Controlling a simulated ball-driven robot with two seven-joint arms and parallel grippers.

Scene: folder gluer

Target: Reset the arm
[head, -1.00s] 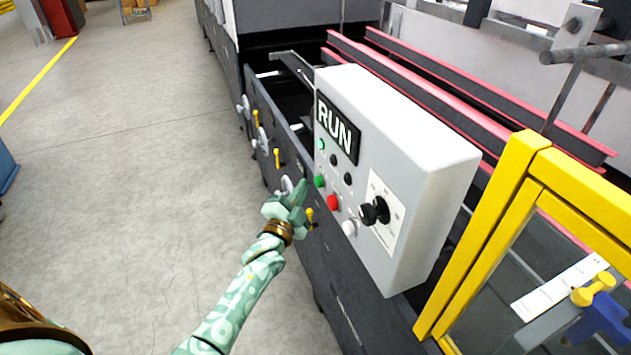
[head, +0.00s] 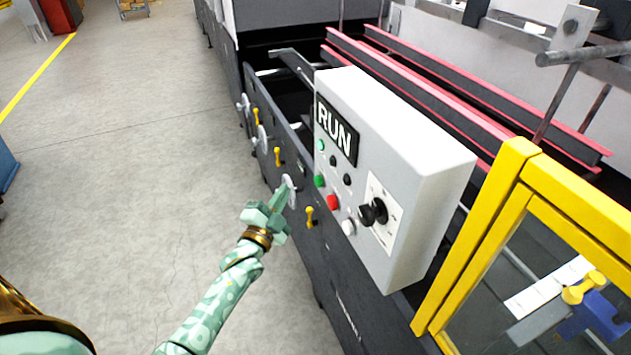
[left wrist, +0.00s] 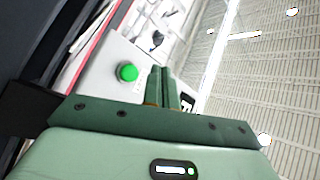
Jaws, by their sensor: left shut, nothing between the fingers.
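My left gripper (head: 280,199) is shut and empty. In the head view it is in front of the machine's side, to the left of the grey control box (head: 421,160) and apart from it. The box carries a RUN display (head: 336,130), a green button (head: 320,181), a red button (head: 333,202), a white button (head: 348,227) and a black rotary knob (head: 373,212). In the left wrist view the closed fingers (left wrist: 164,85) point toward the box face, with a green button (left wrist: 127,72) beside them. My right gripper is not in view.
A yellow-framed guard door (head: 480,235) stands right of the box. Handwheels and yellow levers (head: 309,215) stick out along the machine's dark side. Red-edged rails (head: 430,95) run behind the box. The grey floor (head: 130,150) at left is clear.

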